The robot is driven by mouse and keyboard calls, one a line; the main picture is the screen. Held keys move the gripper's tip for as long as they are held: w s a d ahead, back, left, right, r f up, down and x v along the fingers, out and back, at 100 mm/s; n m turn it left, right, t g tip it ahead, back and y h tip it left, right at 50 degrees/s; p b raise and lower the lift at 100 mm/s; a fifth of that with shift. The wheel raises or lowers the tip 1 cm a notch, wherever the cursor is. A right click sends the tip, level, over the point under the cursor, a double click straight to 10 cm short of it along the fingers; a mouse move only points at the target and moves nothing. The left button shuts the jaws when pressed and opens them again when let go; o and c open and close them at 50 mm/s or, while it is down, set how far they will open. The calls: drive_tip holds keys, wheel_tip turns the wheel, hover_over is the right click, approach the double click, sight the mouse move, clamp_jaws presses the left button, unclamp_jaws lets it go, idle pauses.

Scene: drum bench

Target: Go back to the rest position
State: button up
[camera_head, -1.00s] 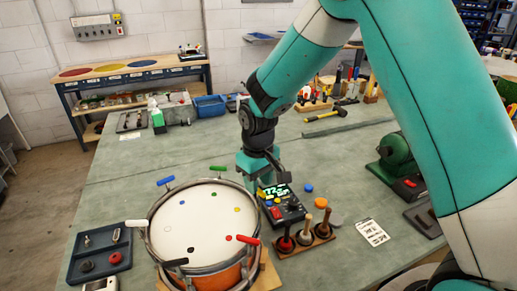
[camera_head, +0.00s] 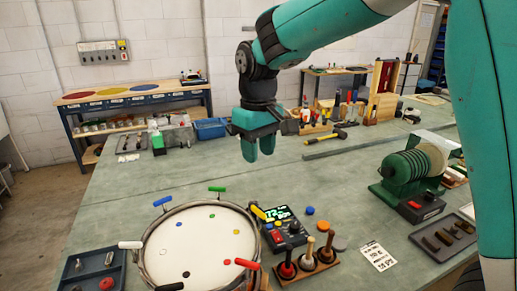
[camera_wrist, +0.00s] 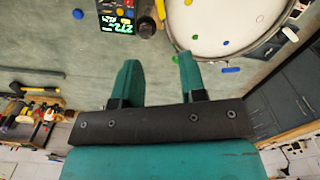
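My gripper (camera_head: 259,157) hangs in the air above the bench, fingers pointing down, behind and above the drum (camera_head: 200,245) in the head view. In the wrist view my gripper (camera_wrist: 157,64) has its two fingers apart with nothing between them. The drum has a white head with coloured dots and coloured handles around its rim. Its yellow handle (camera_head: 258,212) is at the right of the rim, close to a black device with a lit green display (camera_head: 279,213). In the wrist view the drum (camera_wrist: 215,18) and device (camera_wrist: 117,20) lie beyond the fingertips.
Three upright wooden-handled tools (camera_head: 308,258) stand right of the drum. A dark tray (camera_head: 92,268) is at left. A blue bin (camera_head: 210,128) stands at the back. The bench's middle left is clear.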

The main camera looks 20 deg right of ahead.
drive_tip(key=s+a+n+y, duration=0.1)
drive_tip(key=s+a+y, duration=0.1)
drive_tip(key=s, duration=1)
drive_tip(key=s+a+f+n+y+b, duration=0.1)
drive_tip(key=s+a+n+y, duration=0.1)
drive_tip(key=s, duration=1)
drive_tip(key=shift+s+a+f, duration=0.2)
drive_tip(key=shift+s+a, duration=0.1)
drive_tip(key=shift+s, duration=0.05)
drive_tip(key=shift+o, duration=0.4)
drive_tip(key=shift+d, duration=0.1)
